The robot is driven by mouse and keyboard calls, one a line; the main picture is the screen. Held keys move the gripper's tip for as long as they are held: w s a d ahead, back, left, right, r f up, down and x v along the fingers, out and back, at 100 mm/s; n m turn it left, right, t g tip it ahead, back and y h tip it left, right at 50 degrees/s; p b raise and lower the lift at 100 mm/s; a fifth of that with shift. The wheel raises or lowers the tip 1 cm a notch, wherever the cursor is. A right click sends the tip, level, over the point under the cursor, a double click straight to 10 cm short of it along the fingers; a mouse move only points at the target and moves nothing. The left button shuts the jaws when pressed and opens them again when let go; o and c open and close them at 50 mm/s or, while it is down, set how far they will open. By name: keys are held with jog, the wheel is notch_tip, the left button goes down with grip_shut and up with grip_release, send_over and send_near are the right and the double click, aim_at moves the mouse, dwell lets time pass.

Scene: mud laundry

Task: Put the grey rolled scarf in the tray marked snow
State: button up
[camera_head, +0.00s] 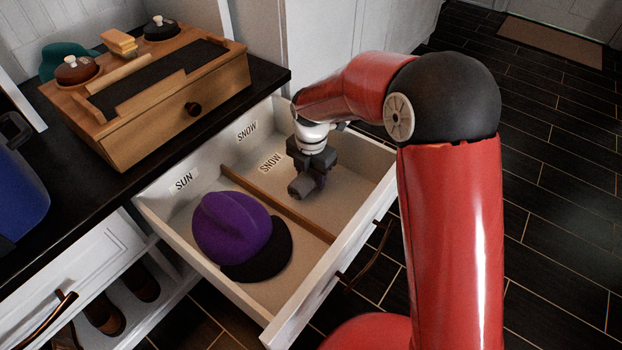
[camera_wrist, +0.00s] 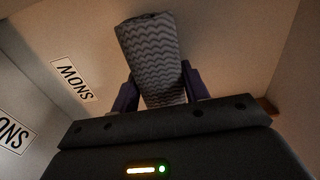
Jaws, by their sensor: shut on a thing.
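The grey rolled scarf (camera_wrist: 155,65), with a pale wavy pattern, is between the fingers of my gripper (camera_wrist: 160,88) in the wrist view. My gripper is shut on it. In the head view my gripper (camera_head: 303,188) is inside the open drawer, over its right compartment, where SNOW labels (camera_head: 271,162) show on the back wall and floor area. The scarf is mostly hidden by the gripper there. In the wrist view a SNOW label (camera_wrist: 73,78) lies to the left of the scarf. I cannot tell whether the scarf touches the compartment floor.
A wooden divider (camera_head: 270,200) separates the SUN compartment, which holds a purple cap (camera_head: 228,226). The drawer's front wall (camera_head: 330,262) is on the near side. A wooden box (camera_head: 180,115) stands on the black counter. A blue container (camera_head: 18,190) is at the left.

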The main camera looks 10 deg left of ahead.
aim_at(312, 171)
jog(key=shift+f, duration=0.5)
jog(key=shift+f, duration=0.1)
jog(key=o, duration=1)
jog(key=shift+o, duration=0.2)
notch_tip(312, 171, up, 11)
jog(key=shift+f+p, duration=0.1)
jog(key=shift+p, duration=1.05)
jog(key=shift+r, duration=0.7)
jog(key=shift+r, duration=0.1)
